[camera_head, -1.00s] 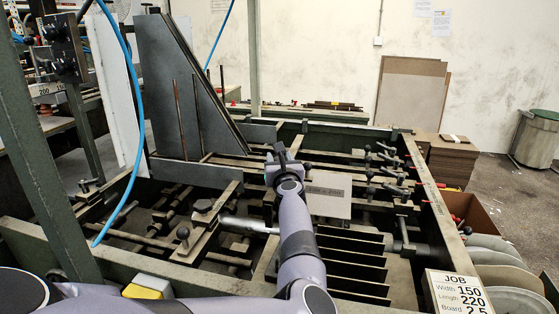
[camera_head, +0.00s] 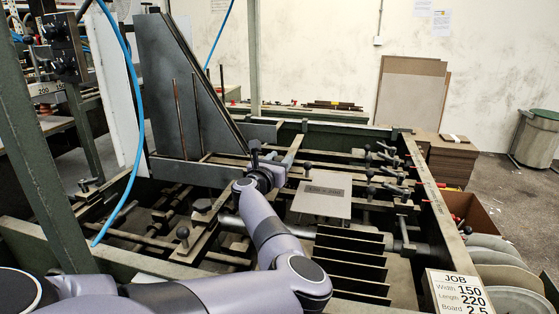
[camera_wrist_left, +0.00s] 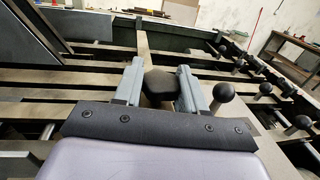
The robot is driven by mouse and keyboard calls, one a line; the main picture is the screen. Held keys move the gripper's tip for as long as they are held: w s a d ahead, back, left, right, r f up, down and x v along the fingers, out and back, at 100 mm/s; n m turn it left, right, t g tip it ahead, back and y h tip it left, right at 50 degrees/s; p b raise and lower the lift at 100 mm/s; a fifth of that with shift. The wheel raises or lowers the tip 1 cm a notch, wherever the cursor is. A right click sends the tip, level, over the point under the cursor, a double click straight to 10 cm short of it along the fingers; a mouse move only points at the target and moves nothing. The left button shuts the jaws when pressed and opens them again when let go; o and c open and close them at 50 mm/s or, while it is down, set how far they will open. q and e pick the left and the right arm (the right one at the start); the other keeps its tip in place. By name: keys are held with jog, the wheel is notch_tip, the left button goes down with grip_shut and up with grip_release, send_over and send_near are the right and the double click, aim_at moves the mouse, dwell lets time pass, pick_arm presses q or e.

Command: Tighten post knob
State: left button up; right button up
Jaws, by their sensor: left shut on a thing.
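My left gripper (camera_head: 264,165) reaches in over the rails of the feeder (camera_head: 315,140), near the foot of the tall grey plate. In the left wrist view its two grey fingers (camera_wrist_left: 160,78) are shut on a dark, rounded post knob (camera_wrist_left: 160,88), one finger on each side. The post below the knob is hidden. A black ball-ended handle (camera_wrist_left: 223,93) stands just to the right of the right finger. In the head view the held knob is mostly hidden by the gripper. My right gripper is in neither view.
A tall grey plate (camera_head: 165,80) stands behind and left of the gripper. A light board (camera_head: 322,197) lies to its right. Several clamp handles (camera_head: 390,170) line the right side. A blue hose (camera_head: 133,90) hangs at the left. Dark fins (camera_head: 345,262) lie in front.

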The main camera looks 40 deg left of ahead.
aim_at(280, 158)
pick_arm(q)
jog(key=shift+r+m+t+h, duration=0.3)
jog(key=shift+m+h, duration=0.4)
jog(key=shift+h, duration=0.4)
jog(key=shift+r+h, duration=0.2)
jog(key=shift+h, duration=0.1)
jog(key=o, duration=1.1)
jog(key=shift+w+a+f, duration=0.1)
jog(key=shift+w, duration=0.05)
jog(key=shift+c, duration=0.2)
jog(key=shift+f, duration=0.1)
notch_tip(280, 158, up, 20)
